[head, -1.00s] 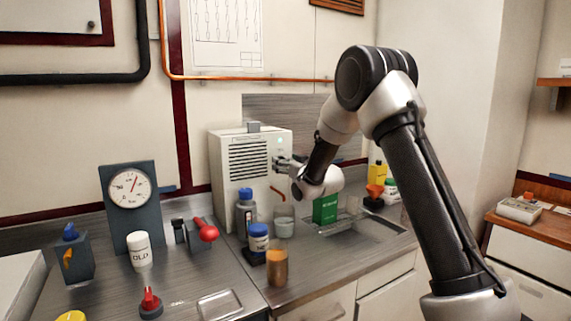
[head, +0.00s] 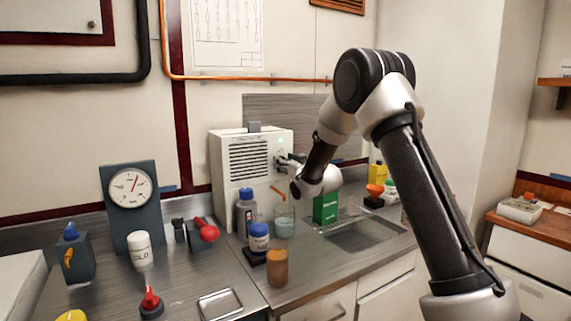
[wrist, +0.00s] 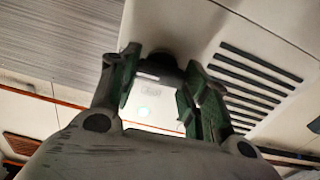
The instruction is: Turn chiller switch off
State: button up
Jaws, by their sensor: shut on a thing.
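The chiller (head: 225,178) is a white box with a dark slatted vent, standing at the back of the counter. Its front also shows in the wrist view (wrist: 205,40). My gripper (head: 280,162) is at the right part of its front, below a small pale light (head: 281,140). In the wrist view, the green-padded fingers of my gripper (wrist: 162,76) stand on either side of a dark round switch knob (wrist: 166,61) and are shut on it. The fingers hide part of the knob, and its exact angle is hard to tell.
A grey bottle (head: 246,208), a beaker (head: 284,222), a blue-capped jar (head: 259,238) and an amber jar (head: 277,268) stand in front of the chiller. A green box (head: 325,208) is beside the sink (head: 365,236). A red-handled lever (head: 208,232) is at left.

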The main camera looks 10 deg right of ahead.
jog(key=shift+s+a+f+n, duration=0.1)
jog(key=shift+f+n, duration=0.05)
jog(key=shift+n, duration=4.15)
jog(key=shift+a+f+n, duration=0.1)
jog(key=shift+n, duration=4.2)
jog(key=o, duration=1)
jog(key=v, duration=1.2)
